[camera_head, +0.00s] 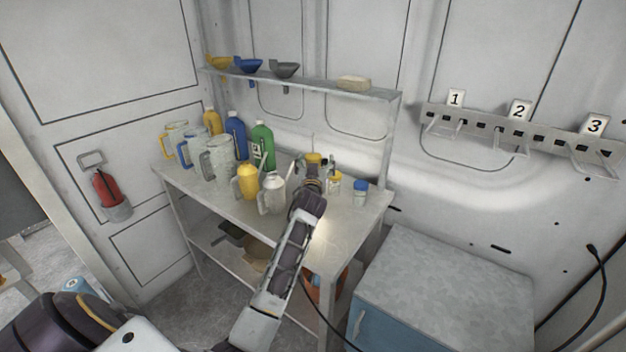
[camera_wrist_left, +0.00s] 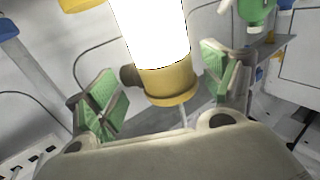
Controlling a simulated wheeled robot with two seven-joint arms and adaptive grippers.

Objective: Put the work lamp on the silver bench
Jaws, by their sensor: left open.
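The work lamp has a yellow end cap (camera_head: 313,158) that shows just beyond my left gripper (camera_head: 314,172) in the head view. In the left wrist view the lamp (camera_wrist_left: 168,85) has a bright white glowing body and a yellow end with a dark knob. It stands between the two green-padded, spread fingers of my left gripper (camera_wrist_left: 165,88). I cannot tell whether a pad touches it. The silver bench (camera_head: 345,232) is below the gripper. My arm hides the lamp's lower part and where it rests. My right gripper is out of view.
Clear jugs (camera_head: 217,158), a yellow jug (camera_head: 247,182), a blue bottle (camera_head: 236,135) and a green bottle (camera_head: 263,147) crowd the bench's left and middle. Small jars (camera_head: 360,193) stand right of my gripper. A shelf (camera_head: 320,84) runs above. A blue cabinet (camera_head: 440,270) stands at right.

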